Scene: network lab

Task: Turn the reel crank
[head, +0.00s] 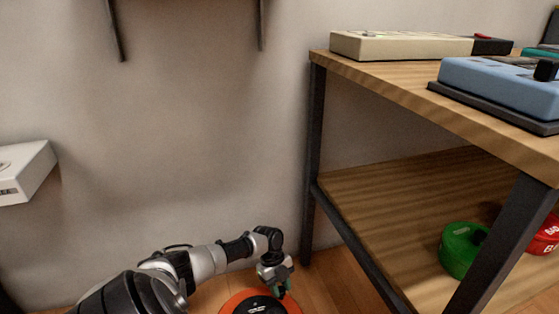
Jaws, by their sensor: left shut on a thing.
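An orange reel (235,304) with a dark centre stands low at the bottom of the head view, cut off by the lower edge. My left arm comes in from the lower left, and my left gripper (280,286) points down over the right part of the reel. It is shut on what seems to be the reel's crank, which is mostly hidden by the fingers. My right gripper is not in view.
A wooden shelf unit (400,84) with dark metal legs stands close on the right. Its top holds a beige device (400,46) and a blue device (500,84). A green round object (458,252) and a red one (545,236) sit on its lower shelf. A white box (22,172) is at left.

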